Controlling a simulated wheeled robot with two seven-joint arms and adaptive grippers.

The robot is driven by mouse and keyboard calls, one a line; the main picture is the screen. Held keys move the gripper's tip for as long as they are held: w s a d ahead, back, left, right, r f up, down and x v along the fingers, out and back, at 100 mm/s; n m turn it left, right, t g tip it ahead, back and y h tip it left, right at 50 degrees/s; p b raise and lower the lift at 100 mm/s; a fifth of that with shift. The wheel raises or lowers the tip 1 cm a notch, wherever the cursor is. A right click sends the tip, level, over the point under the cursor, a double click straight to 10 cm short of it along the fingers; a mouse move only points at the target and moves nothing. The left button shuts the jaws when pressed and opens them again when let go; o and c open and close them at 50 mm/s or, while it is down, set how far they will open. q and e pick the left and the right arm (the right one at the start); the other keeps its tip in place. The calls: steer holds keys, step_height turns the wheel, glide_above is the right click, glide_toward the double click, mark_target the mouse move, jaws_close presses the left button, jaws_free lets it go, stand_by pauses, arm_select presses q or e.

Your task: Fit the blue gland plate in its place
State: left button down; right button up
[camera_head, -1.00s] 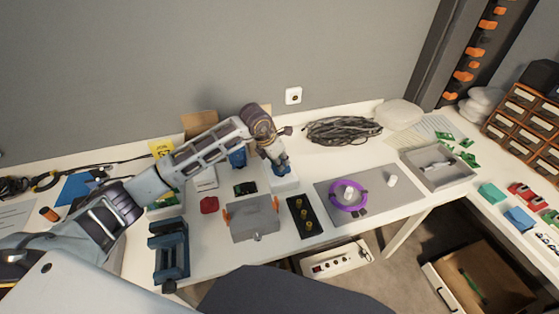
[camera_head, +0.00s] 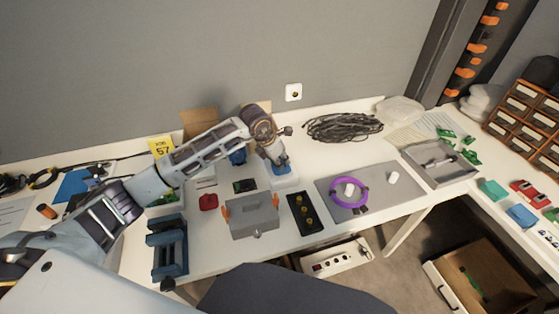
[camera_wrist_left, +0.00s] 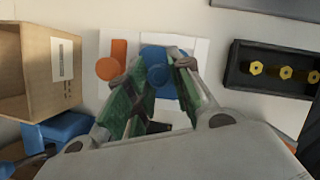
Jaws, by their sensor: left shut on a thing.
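My left gripper (camera_head: 277,162) is shut on the blue gland plate (camera_head: 281,169) and holds it at a white block (camera_head: 286,183) on the table. I cannot tell whether the plate touches the block. In the left wrist view the round blue plate (camera_wrist_left: 158,70) shows between the fingertips of the left gripper (camera_wrist_left: 155,72), over a white surface. The fingers hide part of the plate and what lies below it. A grey box with orange latches (camera_head: 252,216) stands in front and to the left. My right gripper is not in view.
A black tray with gold knobs (camera_head: 305,214) lies to the right of the grey box. A grey mat (camera_head: 375,205) bears a purple ring (camera_head: 348,190). A blue vise (camera_head: 168,250) stands front left. A cardboard box (camera_wrist_left: 45,75) is near the gripper.

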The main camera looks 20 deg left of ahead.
arm_select(q)
steer(key=shift+f+b, duration=0.4)
steer(key=shift+f, duration=0.25)
steer(key=c, duration=1.2)
jaws_free()
steer(key=shift+r, duration=0.15)
steer(key=shift+v, duration=5.95)
